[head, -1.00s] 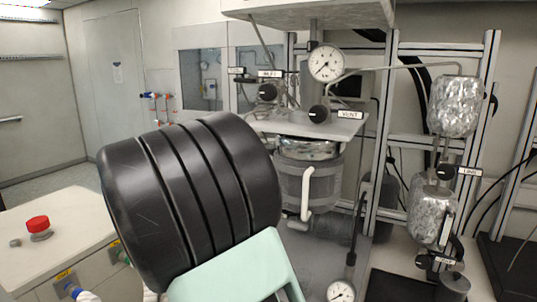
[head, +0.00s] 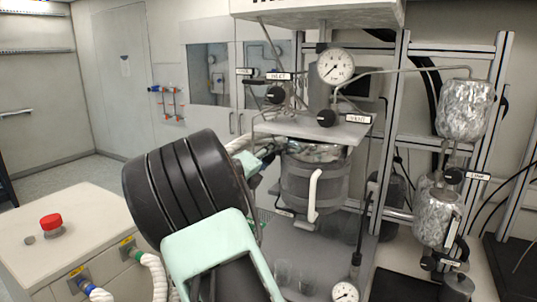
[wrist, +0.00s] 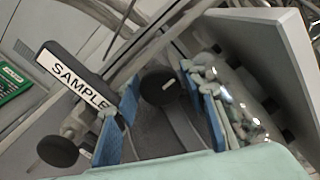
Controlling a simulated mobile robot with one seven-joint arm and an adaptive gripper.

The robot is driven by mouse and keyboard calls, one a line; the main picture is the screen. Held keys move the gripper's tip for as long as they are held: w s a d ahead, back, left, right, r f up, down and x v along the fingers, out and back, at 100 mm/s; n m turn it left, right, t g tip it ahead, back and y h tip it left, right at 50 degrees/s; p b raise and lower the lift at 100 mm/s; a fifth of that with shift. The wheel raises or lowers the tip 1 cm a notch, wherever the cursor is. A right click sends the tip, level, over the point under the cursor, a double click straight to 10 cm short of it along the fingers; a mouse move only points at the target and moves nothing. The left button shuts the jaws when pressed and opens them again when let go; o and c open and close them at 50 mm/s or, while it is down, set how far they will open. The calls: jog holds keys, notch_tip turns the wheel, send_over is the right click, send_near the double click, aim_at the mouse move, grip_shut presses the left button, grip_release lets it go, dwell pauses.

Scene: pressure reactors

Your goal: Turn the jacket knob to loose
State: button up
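In the wrist view my gripper (wrist: 158,76) is open, with blue pads on both fingers. A round black knob (wrist: 161,86) with a small white mark shows between the fingertips. Its label is not visible, so I cannot confirm that it is the jacket knob, and contact with the pads cannot be told. A SAMPLE label (wrist: 75,76) is to the left, with another black knob (wrist: 57,151) below it. In the head view my gripper (head: 262,158) is beside the reactor vessel (head: 313,182), partly hidden by my arm.
A pressure gauge (head: 336,67) and labelled black knobs (head: 326,118) sit above the vessel. Foil-wrapped cylinders (head: 465,108) hang on the right frame. A cabinet with a red button (head: 51,222) stands at left. A pale panel (wrist: 262,60) lies close right of my gripper.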

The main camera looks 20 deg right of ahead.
jog(key=shift+c, duration=0.2)
jog(key=c, duration=0.9)
jog(key=shift+n, duration=0.4)
jog(key=n, duration=0.4)
jog(key=shift+n, duration=0.3)
jog(key=n+p, duration=0.1)
jog(key=n, duration=0.3)
jog(key=shift+n, duration=0.4)
